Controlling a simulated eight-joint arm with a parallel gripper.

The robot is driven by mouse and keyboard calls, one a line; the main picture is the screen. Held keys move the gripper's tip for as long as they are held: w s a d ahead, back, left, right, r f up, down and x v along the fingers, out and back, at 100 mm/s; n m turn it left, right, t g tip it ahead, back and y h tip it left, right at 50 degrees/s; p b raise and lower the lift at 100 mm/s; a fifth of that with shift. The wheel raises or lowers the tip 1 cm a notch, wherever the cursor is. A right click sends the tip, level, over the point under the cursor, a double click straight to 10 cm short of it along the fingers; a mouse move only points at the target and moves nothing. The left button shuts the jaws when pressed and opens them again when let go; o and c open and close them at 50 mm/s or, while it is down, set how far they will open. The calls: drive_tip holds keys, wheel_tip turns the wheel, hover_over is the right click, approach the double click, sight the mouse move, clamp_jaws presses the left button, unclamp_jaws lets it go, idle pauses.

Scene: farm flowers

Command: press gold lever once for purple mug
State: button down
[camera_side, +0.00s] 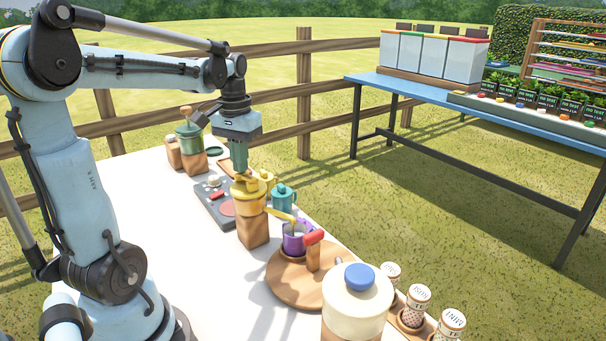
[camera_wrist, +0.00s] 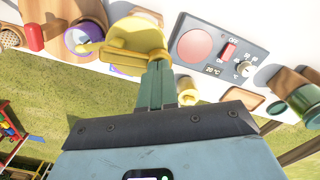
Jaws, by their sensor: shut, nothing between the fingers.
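The purple mug (camera_side: 292,243) stands on a round wooden board, and it also shows in the wrist view (camera_wrist: 83,40). A gold pot (camera_side: 248,197) sits on a wooden block behind it, with its spout reaching over the mug. The pot also shows in the wrist view (camera_wrist: 140,38). I cannot make out its lever separately from the rest of the pot. My gripper (camera_side: 241,172) points down, shut and empty, right at the top of the gold pot. In the wrist view my fingertips (camera_wrist: 159,64) overlap the pot's edge; whether they touch it is unclear.
A control panel (camera_side: 216,203) with a red switch lies left of the pot. A teal pot (camera_side: 283,197) stands close behind, and a green jar (camera_side: 190,138) farther back. A red-topped wooden handle (camera_side: 313,250) and a cream, blue-lidded jar (camera_side: 357,302) stand in front.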

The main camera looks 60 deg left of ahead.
drive_tip(key=shift+r, duration=1.35)
idle(1.6)
wheel_tip(320, 180, up, 6)
idle(0.6)
drive_tip(key=d+f+m+t, duration=0.3)
drive_tip(key=d+f, duration=0.3)
drive_tip(key=d, duration=0.4)
drive_tip(key=d+f+m+t, duration=0.3)
drive_tip(key=d+f, duration=0.3)
drive_tip(key=d, duration=0.4)
drive_tip(key=shift+w+t, duration=0.2)
drive_tip(key=shift+t, duration=0.4)
